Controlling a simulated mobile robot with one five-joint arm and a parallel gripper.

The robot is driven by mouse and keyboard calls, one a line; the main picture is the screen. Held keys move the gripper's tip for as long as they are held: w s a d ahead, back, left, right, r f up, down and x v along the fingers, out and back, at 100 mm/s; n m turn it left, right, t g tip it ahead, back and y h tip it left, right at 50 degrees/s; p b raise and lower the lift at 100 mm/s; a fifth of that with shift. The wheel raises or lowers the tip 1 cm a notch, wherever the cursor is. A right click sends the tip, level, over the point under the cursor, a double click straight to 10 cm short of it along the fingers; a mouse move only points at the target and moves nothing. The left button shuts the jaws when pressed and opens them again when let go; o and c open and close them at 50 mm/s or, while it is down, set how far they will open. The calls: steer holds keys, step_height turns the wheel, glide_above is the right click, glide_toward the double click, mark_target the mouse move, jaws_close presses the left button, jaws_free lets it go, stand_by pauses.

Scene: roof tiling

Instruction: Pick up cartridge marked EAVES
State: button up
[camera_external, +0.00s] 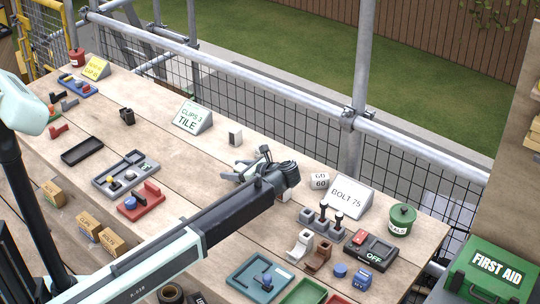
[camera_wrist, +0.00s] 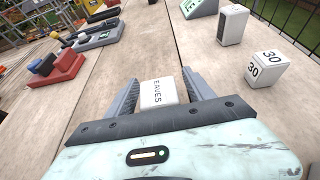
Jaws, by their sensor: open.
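The cartridge marked EAVES (camera_wrist: 158,93) is a small white block with dark lettering, lying on the wooden bench in the wrist view. My gripper (camera_wrist: 161,86) is open, with one grey finger on each side of the cartridge. The near end of the cartridge is close to or behind the dark edge of my gripper's body; I cannot tell whether the fingers touch it. In the external view my gripper (camera_external: 247,171) is low over the middle of the bench, and I cannot make out the cartridge there.
In the wrist view, a white cube marked 30 (camera_wrist: 267,70) and a pale box (camera_wrist: 232,25) stand to the right. A red holder (camera_wrist: 55,75) and a grey tray (camera_wrist: 98,36) lie to the left. In the external view, the BOLT 75 sign (camera_external: 346,196) stands right of my gripper.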

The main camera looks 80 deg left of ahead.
jaws_close()
steer(key=shift+r, duration=0.1)
steer(key=shift+r+p, duration=0.5)
steer(key=shift+p, duration=0.05)
step_height(320, 180, up, 3)
steer(key=p, duration=0.3)
steer(key=shift+r, duration=0.1)
steer(key=s+d, duration=0.3)
steer(key=d, duration=0.1)
steer(key=s+d, duration=0.3)
steer(key=d, duration=0.1)
steer(key=s+d+p, duration=0.1)
steer(key=s+d, duration=0.2)
steer(key=d, duration=0.1)
steer(key=shift+s+d+r, duration=0.3)
steer(key=shift+d+r, duration=0.05)
